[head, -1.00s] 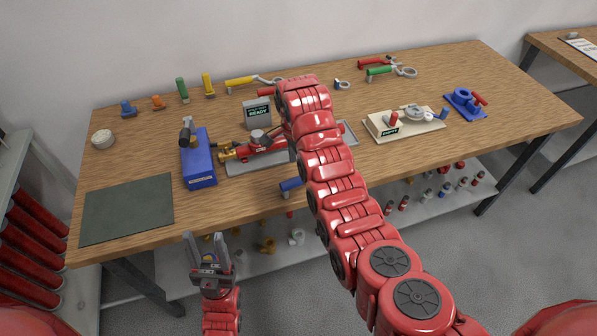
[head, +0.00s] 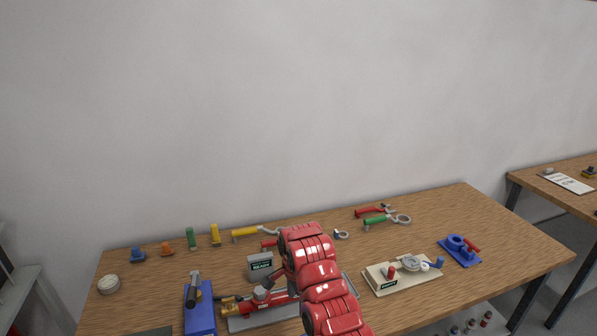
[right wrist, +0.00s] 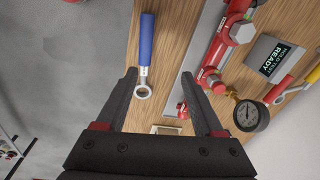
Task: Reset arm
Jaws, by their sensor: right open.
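My right arm (head: 322,285) reaches in from the bottom of the head view over the table, its wrist bent down. Its gripper is mostly hidden behind the arm there. In the right wrist view my right gripper (right wrist: 159,76) is open, with nothing held between its fingers. A blue-handled wrench (right wrist: 146,40) lies on the table beyond the fingers, its ring end showing in the gap between them. The red valve assembly (right wrist: 232,40) with a gauge (right wrist: 250,115) lies to the right of the fingers. My left gripper is out of view.
On the wooden table (head: 490,222) stand a grey display (head: 261,266), a blue block (head: 200,312), a cream base with a gauge (head: 402,274) and a blue fixture (head: 460,250). Colored handles and wrenches line the back. A plain wall rises behind.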

